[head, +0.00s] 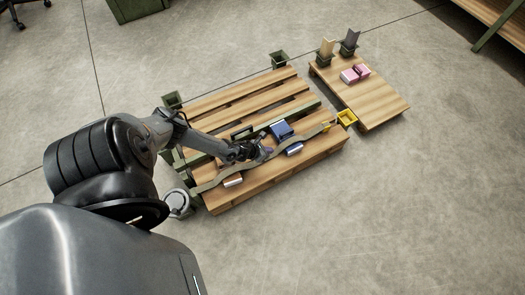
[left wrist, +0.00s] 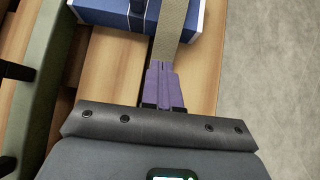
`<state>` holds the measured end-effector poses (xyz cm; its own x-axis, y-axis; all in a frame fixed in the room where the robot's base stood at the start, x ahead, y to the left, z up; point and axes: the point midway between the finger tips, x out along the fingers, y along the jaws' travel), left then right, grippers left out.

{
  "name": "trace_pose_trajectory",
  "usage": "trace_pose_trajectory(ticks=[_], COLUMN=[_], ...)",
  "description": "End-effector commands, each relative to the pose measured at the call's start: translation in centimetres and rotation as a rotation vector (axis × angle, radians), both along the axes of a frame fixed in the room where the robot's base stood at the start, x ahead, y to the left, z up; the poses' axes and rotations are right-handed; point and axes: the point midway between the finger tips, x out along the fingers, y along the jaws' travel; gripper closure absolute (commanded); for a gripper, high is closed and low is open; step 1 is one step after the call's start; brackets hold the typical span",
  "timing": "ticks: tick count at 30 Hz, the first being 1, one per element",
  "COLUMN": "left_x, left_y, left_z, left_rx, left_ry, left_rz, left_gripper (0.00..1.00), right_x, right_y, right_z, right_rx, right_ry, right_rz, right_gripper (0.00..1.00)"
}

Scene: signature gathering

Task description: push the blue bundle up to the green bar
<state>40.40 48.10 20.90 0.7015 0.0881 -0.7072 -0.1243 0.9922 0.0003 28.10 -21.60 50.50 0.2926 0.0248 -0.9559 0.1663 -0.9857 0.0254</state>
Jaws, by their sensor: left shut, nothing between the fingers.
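The blue bundle (head: 281,130) lies on the slatted wooden pallet, and blue shows on both sides of a wavy olive strip (head: 313,133). In the left wrist view the bundle (left wrist: 108,12) is at the top, with pale edge stripes and a dark strap. Contact cannot be told. My right gripper is not in view.
A pale bundle (head: 232,181) lies nearer the pallet's left end. A yellow bin (head: 347,117) stands at its right end. A low wooden table (head: 378,99) beyond holds pink bundles (head: 350,75). Green holders (head: 278,58) stand at the pallet's far corners.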

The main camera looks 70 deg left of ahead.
Motion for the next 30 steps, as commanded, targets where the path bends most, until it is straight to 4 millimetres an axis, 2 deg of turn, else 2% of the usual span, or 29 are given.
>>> trace_pose_trajectory(ticks=[1,3,6,12,30], left_x=[0.7,1.4,2.9,4.7,5.3], left_y=[0.0,0.1,0.4,0.6,0.3], left_z=[-1.2,-1.9,-1.6,-1.4,-1.2], left_rx=[-0.001,0.000,0.001,0.000,-0.001], left_ry=[-0.002,-0.002,-0.003,-0.002,0.000], left_rz=[0.000,0.001,0.001,0.000,0.001], left_gripper=[1.00,1.00,1.00,1.00,1.00], right_x=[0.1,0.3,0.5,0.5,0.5], right_y=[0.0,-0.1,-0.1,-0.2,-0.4], right_z=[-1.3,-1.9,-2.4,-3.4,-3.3], right_rx=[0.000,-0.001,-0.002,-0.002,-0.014], right_ry=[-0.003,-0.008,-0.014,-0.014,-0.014], right_rz=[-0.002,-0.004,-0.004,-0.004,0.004], right_gripper=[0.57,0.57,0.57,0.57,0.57])
